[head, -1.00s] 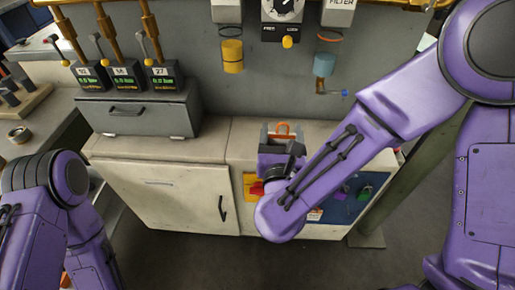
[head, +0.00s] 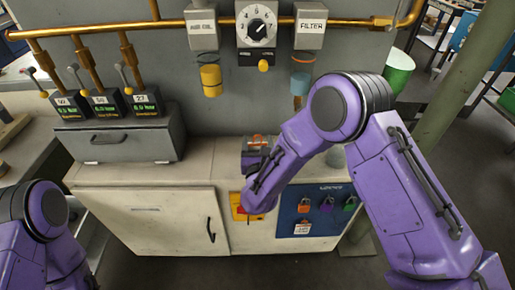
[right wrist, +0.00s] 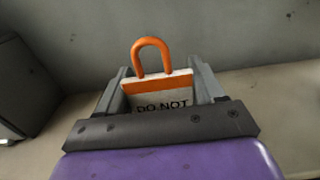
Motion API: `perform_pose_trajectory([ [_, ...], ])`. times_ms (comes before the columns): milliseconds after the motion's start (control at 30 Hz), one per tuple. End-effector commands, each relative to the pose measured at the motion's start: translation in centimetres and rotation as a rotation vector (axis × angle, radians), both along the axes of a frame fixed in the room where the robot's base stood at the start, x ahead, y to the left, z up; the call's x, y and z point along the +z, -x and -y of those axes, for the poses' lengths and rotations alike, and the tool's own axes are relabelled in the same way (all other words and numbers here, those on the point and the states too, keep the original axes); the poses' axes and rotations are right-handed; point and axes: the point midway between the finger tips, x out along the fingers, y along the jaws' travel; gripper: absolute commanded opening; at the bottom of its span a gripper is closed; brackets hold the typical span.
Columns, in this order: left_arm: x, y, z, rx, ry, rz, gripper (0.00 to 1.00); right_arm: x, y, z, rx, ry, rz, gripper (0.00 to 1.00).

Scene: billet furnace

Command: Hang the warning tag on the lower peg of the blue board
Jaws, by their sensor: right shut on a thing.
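My right gripper (head: 257,146) is shut on the warning tag (head: 258,140), above the pale countertop. In the right wrist view the tag (right wrist: 160,92) stands upright between the fingers (right wrist: 163,100). It has an orange loop on top, an orange band and the words "DO NOT" on white; its lower part is hidden. The blue board (head: 327,222) is on the cabinet front, below and right of the gripper. Several coloured padlocks hang on its upper row. A small white and orange tag (head: 302,228) shows at its lower left. The lower peg cannot be made out. My left gripper is out of view.
A yellow panel with a red part (head: 238,208) is left of the board, partly behind my right arm. A grey box (head: 118,141) with gauges stands on the counter's left. Yellow (head: 211,80) and blue (head: 300,84) cylinders hang above. Floor is open in front.

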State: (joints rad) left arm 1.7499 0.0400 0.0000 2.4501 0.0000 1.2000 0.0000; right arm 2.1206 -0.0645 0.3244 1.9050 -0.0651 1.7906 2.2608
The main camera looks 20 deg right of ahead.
Motion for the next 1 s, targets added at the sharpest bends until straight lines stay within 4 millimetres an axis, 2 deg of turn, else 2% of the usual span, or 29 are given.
perform_pose_trajectory([
  [33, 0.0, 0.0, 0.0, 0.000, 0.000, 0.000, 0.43, -1.2, 0.2, -0.1, 0.002, 0.002, -0.005, 0.39],
  [133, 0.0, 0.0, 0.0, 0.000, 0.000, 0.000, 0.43, -2.2, 0.2, -0.1, 0.001, 0.000, -0.004, 0.39],
  [533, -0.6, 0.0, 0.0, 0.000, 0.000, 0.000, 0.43, -2.9, 0.2, -0.1, 0.001, -0.001, -0.001, 0.39],
  [567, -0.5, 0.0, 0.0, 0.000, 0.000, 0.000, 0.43, -2.7, 0.2, -0.1, 0.001, 0.000, -0.001, 0.74],
  [600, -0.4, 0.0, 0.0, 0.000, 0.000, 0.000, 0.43, -2.7, 0.2, -0.1, 0.001, 0.000, -0.001, 0.87],
  [633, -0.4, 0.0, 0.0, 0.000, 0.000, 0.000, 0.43, -2.7, 0.2, -0.1, 0.001, 0.000, -0.001, 0.93],
  [900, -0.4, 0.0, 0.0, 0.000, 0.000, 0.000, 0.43, -2.6, 0.2, -0.1, 0.001, 0.000, -0.001, 0.93],
  [1000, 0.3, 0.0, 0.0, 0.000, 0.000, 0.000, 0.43, -2.3, 0.2, -0.1, 0.003, 0.004, -0.001, 0.93],
])
